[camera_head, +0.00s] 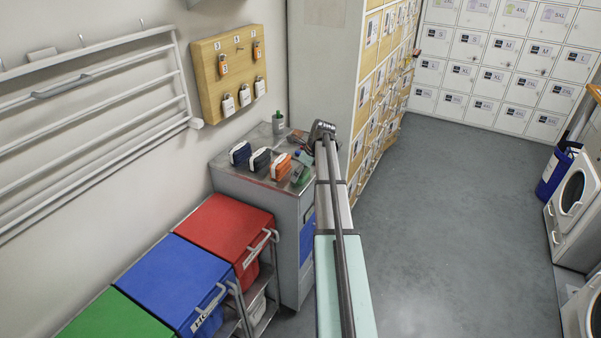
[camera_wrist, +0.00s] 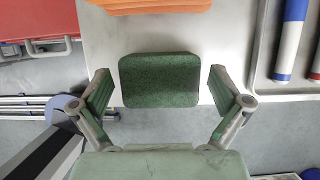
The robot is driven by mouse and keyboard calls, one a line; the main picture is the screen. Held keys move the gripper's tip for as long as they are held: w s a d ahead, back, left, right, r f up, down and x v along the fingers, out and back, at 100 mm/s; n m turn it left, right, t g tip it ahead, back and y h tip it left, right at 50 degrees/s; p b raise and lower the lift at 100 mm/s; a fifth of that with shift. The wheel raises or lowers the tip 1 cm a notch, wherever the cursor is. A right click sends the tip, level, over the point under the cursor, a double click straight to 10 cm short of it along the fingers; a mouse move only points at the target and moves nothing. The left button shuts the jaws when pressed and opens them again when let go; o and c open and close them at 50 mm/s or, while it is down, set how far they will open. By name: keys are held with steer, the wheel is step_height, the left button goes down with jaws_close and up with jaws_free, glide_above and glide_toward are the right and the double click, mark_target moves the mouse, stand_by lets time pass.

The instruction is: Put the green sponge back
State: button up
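The green sponge (camera_wrist: 160,80) is a dark green block with rounded corners. In the wrist view it lies between the two fingers of my gripper (camera_wrist: 160,85), with a gap on each side. The fingers are spread and hold nothing. In the head view, green shows at the right end of a row on the grey cabinet's top (camera_head: 226,164), partly hidden by my arm; I cannot separate sponge and gripper there. An orange item (camera_head: 281,167) is beside it and also shows at the top of the wrist view (camera_wrist: 160,6).
A black item (camera_head: 259,160) and a dark blue item (camera_head: 240,153) continue the row. A small bottle (camera_head: 278,122) stands behind. Red (camera_head: 225,225), blue (camera_head: 172,280) and green (camera_head: 115,318) lidded bins stand at the left. Lockers (camera_head: 380,90) rise behind.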

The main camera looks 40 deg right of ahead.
steer(key=b+v, duration=0.3)
steer(key=v, duration=0.9)
stand_by(0.5)
